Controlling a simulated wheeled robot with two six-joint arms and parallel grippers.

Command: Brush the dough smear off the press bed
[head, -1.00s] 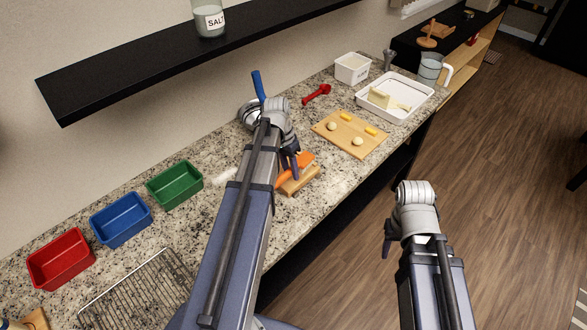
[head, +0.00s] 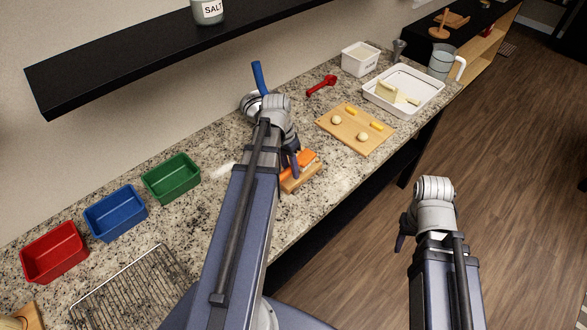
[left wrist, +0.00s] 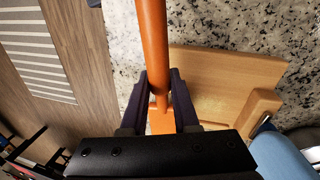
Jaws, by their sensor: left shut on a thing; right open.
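My left gripper (head: 291,160) is shut on an orange tool (head: 304,157). In the left wrist view the round orange handle (left wrist: 153,40) runs between the fingers (left wrist: 159,85). Any bristles are hidden. The wooden press bed (head: 302,180) lies on the counter under and beside this gripper. In the left wrist view the wooden bed (left wrist: 222,75) shows to the right of the fingers, with a raised block at its right end. A faint pale patch (left wrist: 207,106) on it may be the smear; I cannot be sure. My right gripper (head: 402,236) is open and empty, right of the counter over the floor.
Red (head: 54,252), blue (head: 115,213) and green (head: 171,178) bins and a wire rack (head: 130,290) stand left. A dough board (head: 355,130), white tray (head: 404,92) and red tool (head: 321,86) lie right. A dark shelf (head: 150,60) overhangs the back.

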